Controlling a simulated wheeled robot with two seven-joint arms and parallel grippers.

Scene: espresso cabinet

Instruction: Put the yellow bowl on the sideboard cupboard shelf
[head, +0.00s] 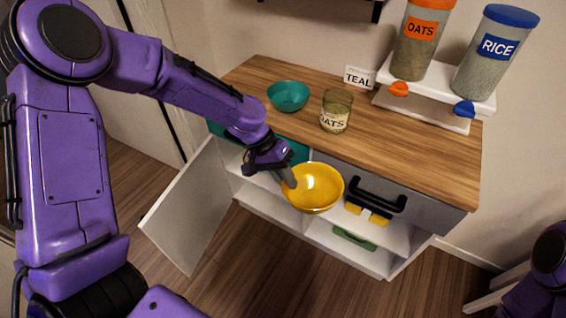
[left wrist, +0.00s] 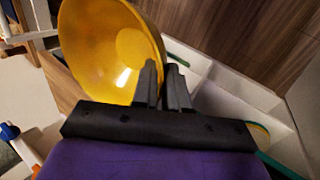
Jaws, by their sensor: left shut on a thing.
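The yellow bowl (head: 314,188) is held at its left rim by my left gripper (head: 287,178), in front of the sideboard (head: 440,190). In the left wrist view, the bowl (left wrist: 110,50) shows tilted, with its rim by the gripper fingers (left wrist: 163,88). The sideboard's cupboard is open, and its white shelf (head: 398,236) shows behind and below the bowl. The bowl hides part of the cupboard's inside. My right gripper is not in view; only part of my right arm shows at the lower right edge.
The open white door (head: 188,212) swings out at the left. A black handle (head: 376,196) is on the grey front. Yellow items (head: 368,213) and a green item (head: 354,240) lie inside. On top stand a teal bowl (head: 288,96), an oats glass (head: 336,110) and dispensers (head: 480,60).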

